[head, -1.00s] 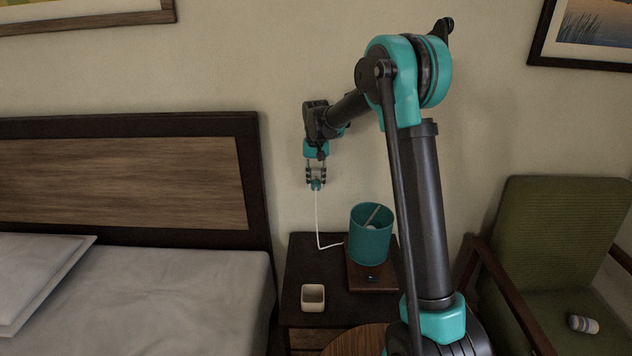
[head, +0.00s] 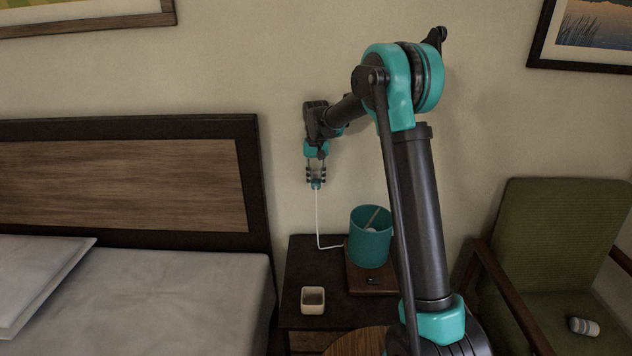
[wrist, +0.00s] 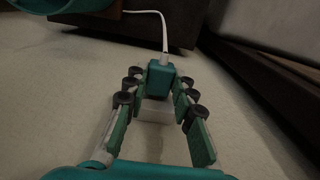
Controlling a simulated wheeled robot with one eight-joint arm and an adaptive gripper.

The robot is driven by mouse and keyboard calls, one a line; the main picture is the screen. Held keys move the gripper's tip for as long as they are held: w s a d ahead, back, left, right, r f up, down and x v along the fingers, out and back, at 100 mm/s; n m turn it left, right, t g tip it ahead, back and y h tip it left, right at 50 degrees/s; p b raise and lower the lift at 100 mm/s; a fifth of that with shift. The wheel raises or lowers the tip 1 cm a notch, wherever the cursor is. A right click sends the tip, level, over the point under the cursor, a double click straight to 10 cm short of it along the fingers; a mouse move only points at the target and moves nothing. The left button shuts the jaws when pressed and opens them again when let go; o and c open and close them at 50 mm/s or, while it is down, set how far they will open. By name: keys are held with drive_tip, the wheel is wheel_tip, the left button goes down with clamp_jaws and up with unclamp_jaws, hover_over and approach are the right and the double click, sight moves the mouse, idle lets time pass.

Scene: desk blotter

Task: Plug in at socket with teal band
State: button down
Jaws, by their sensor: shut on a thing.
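My gripper (head: 316,174) is shut on a teal plug (wrist: 160,77) and holds it close to the beige wall, above the nightstand. A white cord (head: 317,222) hangs from the plug down to the lamp base; it also leaves the plug's far end in the wrist view (wrist: 163,36). A pale white block (wrist: 155,110) shows between the fingers beside the plug; I cannot tell whether it is part of the plug or a socket on the wall. No socket with a teal band can be made out in either view.
The dark nightstand (head: 296,262) stands below my gripper. On it are a lamp with a teal shade (head: 370,243) and a cream cup (head: 313,308). The bed's headboard (head: 250,185) is at the left, a green armchair (head: 555,240) at the right.

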sight(316, 181)
drive_tip(key=shift+w, duration=0.25)
drive_tip(key=c, duration=1.2)
unclamp_jaws()
wheel_tip(316, 181, up, 12)
